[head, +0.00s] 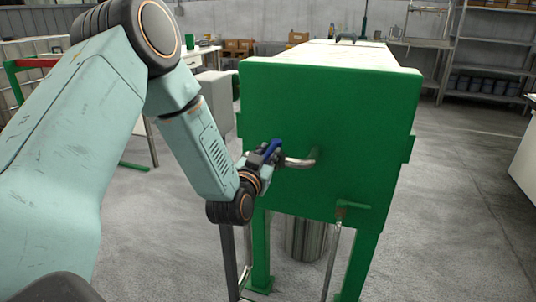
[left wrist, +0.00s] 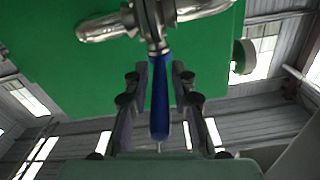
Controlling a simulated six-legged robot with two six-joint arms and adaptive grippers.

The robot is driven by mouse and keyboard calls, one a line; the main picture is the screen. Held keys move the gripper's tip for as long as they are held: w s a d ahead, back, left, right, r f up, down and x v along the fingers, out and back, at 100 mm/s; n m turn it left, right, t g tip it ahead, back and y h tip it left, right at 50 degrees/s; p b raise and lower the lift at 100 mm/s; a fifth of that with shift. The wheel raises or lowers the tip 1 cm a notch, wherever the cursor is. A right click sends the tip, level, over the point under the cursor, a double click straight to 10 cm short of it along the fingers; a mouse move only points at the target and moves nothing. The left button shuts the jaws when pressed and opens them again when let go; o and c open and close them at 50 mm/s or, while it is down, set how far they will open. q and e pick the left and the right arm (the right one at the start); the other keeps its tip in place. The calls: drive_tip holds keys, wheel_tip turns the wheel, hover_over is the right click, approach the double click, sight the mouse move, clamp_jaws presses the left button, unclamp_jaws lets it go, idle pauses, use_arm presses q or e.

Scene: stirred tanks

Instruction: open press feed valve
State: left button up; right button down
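The press feed valve has a blue lever handle (head: 271,149) on a bent metal pipe (head: 299,162) that comes out of the green end panel (head: 350,120). My left gripper (head: 268,156) is at the handle in the head view. In the left wrist view, the blue handle (left wrist: 160,100) lies lengthwise between the two dark fingers of my left gripper (left wrist: 160,75). Narrow gaps seem to show on both sides of it, so the fingers look open around it. The metal valve body (left wrist: 154,20) shows beyond the fingertips. My right gripper is not in view.
The green press stands on green legs (head: 262,250). Shelves (head: 490,55) stand at the back right. The grey floor (head: 450,210) at the right is clear.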

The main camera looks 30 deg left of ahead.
use_arm(q)
clamp_jaws()
idle(0.3)
drive_tip(key=shift+a+r+h+p, duration=0.1)
drive_tip(key=shift+h+p, duration=0.4)
drive_tip(key=shift+a+m+t+h+p, duration=0.35)
drive_tip(key=shift+m+h+p, duration=0.25)
drive_tip(key=shift+m+h, duration=0.2)
drive_tip(key=shift+o, duration=1.8)
unclamp_jaws()
